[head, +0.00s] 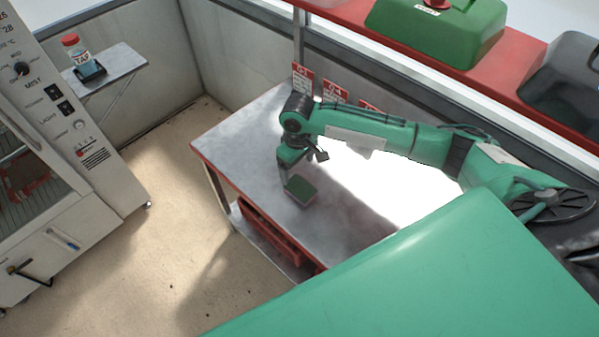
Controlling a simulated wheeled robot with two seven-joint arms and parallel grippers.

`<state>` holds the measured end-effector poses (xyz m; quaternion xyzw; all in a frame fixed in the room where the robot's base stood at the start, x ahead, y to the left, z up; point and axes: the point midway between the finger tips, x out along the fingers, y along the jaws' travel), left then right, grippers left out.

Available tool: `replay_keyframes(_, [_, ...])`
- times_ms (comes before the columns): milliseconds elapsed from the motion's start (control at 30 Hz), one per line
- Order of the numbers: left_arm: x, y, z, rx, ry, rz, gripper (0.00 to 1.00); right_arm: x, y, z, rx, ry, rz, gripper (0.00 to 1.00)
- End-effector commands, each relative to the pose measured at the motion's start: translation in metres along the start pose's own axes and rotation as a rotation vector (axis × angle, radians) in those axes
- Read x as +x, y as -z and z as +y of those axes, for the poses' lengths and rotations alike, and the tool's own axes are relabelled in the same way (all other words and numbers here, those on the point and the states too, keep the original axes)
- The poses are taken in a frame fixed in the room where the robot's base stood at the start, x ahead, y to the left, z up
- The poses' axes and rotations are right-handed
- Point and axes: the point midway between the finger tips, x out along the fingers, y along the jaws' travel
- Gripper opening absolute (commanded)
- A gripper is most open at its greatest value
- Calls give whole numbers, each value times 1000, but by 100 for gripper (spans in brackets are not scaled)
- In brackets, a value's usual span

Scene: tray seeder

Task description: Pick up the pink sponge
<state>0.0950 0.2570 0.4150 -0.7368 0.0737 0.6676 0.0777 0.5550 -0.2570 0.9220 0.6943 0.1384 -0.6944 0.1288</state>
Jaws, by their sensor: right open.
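A small block with a green top and a pinkish-red edge (300,190), which looks like the sponge, lies on the grey metal table (228,140) near its front edge. My right arm reaches in from the right over the table. My right gripper (291,177) points down right at the block, at its far left side, and is open. The fingers are small and partly hidden, so I cannot tell whether they touch the block or straddle it. My left gripper is not in view.
A red bin (270,230) sits on the shelf under the table. A red overhead shelf (400,48) with a green case (437,28) and a dark case (562,85) runs behind my arm. A control cabinet (75,110) and a wall shelf (118,68) with a bottle (76,50) stand left.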

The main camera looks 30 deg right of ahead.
Motion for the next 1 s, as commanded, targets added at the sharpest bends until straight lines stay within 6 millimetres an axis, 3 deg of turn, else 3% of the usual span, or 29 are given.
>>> replay_keyframes(167, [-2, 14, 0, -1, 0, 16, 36, 5, 1, 10, 20, -6, -13, 85])
replay_keyframes(267, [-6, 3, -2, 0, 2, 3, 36, 22, 0, 9, 20, -5, -14, 85])
replay_keyframes(400, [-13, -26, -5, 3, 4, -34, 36, 50, 0, 10, 20, -6, -13, 85])
replay_keyframes(533, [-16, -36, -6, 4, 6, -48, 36, 70, 1, 10, 19, -6, -11, 85])
replay_keyframes(667, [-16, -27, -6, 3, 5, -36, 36, 81, 1, 10, 17, -7, -10, 85])
replay_keyframes(867, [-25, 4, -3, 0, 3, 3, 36, 95, 1, 11, 18, -7, -11, 85])
replay_keyframes(1000, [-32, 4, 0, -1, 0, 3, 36, 114, 1, 12, 18, -7, -11, 85])
